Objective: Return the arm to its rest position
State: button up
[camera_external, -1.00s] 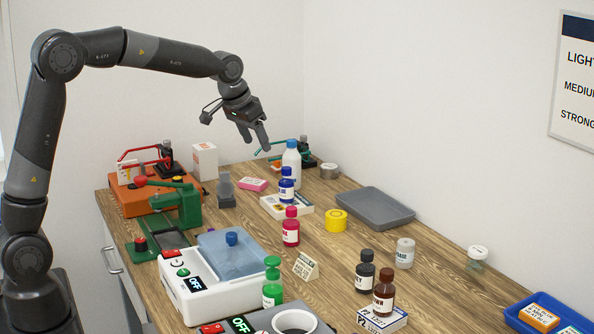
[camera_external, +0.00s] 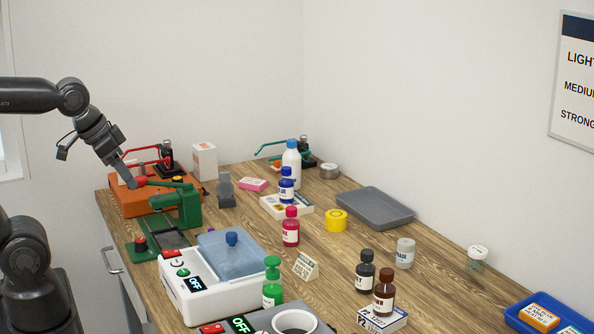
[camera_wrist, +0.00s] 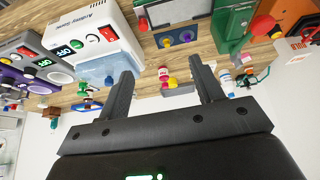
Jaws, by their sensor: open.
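My gripper (camera_external: 128,180) hangs in the air at the left end of the bench in the outside view, in front of the orange device (camera_external: 128,203) and close to its red knob in the picture. I cannot tell the exact gap. In the wrist view my gripper (camera_wrist: 161,66) shows two dark fingers spread apart with nothing between them. My arm comes in from the left edge, partly out of the picture, with the wrist bent downward.
A green press (camera_external: 178,207), a white machine with a blue lid (camera_external: 213,287) and several bottles stand on the wooden bench (camera_external: 340,275). A grey tray (camera_external: 376,207) lies at the back and a blue tray (camera_external: 513,311) at right. The air above the bench is clear.

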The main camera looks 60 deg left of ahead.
jog(key=shift+s+d+f, duration=0.1)
jog(key=shift+s+f, duration=0.45)
jog(key=shift+s, duration=0.3)
